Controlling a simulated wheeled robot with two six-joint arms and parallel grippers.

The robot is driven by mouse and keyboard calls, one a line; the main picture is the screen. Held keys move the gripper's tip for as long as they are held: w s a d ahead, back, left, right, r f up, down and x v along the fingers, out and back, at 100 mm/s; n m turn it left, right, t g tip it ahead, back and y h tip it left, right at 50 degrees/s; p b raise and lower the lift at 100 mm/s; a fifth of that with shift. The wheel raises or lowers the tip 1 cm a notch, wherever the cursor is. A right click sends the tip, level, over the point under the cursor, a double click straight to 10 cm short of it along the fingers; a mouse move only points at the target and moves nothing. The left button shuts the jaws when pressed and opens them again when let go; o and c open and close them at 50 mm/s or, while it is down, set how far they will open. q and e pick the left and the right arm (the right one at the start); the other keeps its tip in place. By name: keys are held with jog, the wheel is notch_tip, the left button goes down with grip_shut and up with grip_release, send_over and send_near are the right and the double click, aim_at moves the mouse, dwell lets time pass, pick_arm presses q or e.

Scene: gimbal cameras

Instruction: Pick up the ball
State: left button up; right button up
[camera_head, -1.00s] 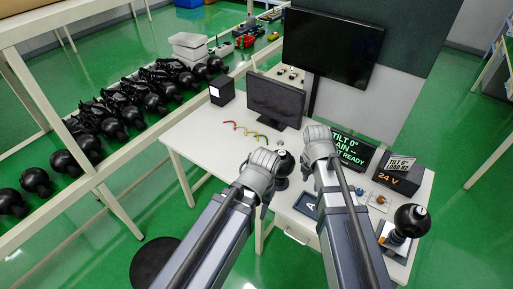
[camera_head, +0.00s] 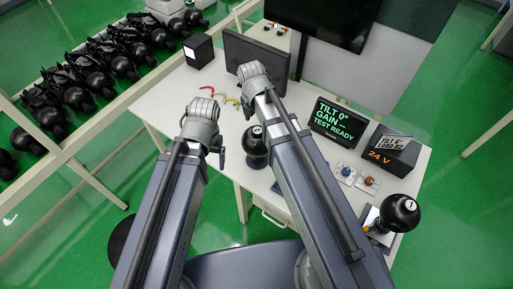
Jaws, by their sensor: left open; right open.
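A black ball-shaped camera (camera_head: 256,147) stands on the white table, between my two arms. A second black ball camera (camera_head: 400,212) with a small white mark sits on a mount at the table's right front corner. I cannot tell which one is the task's ball. My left gripper (camera_head: 201,116) is open, left of the middle ball and apart from it. My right gripper (camera_head: 254,76) is open, beyond the middle ball and in front of the dark monitor. Neither gripper holds anything visible. My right forearm passes close beside the middle ball in the picture.
The white table (camera_head: 165,108) carries a dark monitor (camera_head: 262,52), a green-text display (camera_head: 340,120), a black 24 V box (camera_head: 393,150), small knob modules (camera_head: 357,176) and a coiled coloured cable (camera_head: 228,99). Several black ball cameras fill a shelf at left (camera_head: 75,97).

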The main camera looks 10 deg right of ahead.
aim_at(257, 130)
jog(key=shift+w+d+f+b, duration=0.1)
jog(key=shift+w+f+b, duration=0.1)
jog(key=shift+f+b, duration=1.15)
jog(key=shift+w+f+b, duration=0.2)
jog(key=shift+f+b, duration=1)
jog(key=shift+f, duration=0.25)
jog(key=shift+r, duration=0.1)
jog(key=shift+c, duration=0.3)
grip_shut()
